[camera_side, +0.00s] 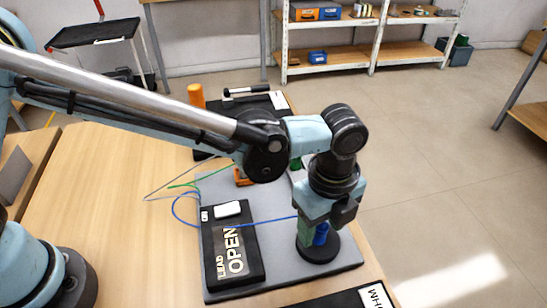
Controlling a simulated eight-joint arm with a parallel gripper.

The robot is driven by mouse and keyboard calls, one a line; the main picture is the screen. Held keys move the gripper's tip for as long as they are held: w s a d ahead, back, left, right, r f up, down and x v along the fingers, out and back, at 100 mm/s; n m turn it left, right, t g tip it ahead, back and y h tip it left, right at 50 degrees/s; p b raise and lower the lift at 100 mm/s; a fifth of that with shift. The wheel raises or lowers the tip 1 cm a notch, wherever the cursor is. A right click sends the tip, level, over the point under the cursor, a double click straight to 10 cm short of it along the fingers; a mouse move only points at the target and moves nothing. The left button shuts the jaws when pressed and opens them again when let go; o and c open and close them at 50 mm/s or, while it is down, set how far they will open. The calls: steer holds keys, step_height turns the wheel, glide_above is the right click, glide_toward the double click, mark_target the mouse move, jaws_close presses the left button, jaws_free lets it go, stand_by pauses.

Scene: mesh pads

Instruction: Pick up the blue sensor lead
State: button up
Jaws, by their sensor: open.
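The blue sensor lead (265,223) shows as a thin blue cable. It loops at the left edge of the grey mat (280,270), crosses the black box marked "LEAD OPEN" (236,268) and runs right toward my gripper (317,238). A small blue upright piece (321,234) shows at my gripper, above a round black base (318,252); it looks like the lead's end, but I cannot tell for sure. My gripper points down at this spot and is open. Its fingertips are partly hidden, so contact with the blue piece cannot be told.
A white block (228,209) lies on the black box. A green lead (185,186) and orange pieces (242,177) lie behind it, partly behind my arm. An orange cylinder (196,96) stands at the back. A black panel (345,298) lies at the front edge.

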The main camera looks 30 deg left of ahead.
steer(key=shift+f, duration=0.35)
steer(key=shift+c, duration=0.4)
steer(key=c, duration=0.9)
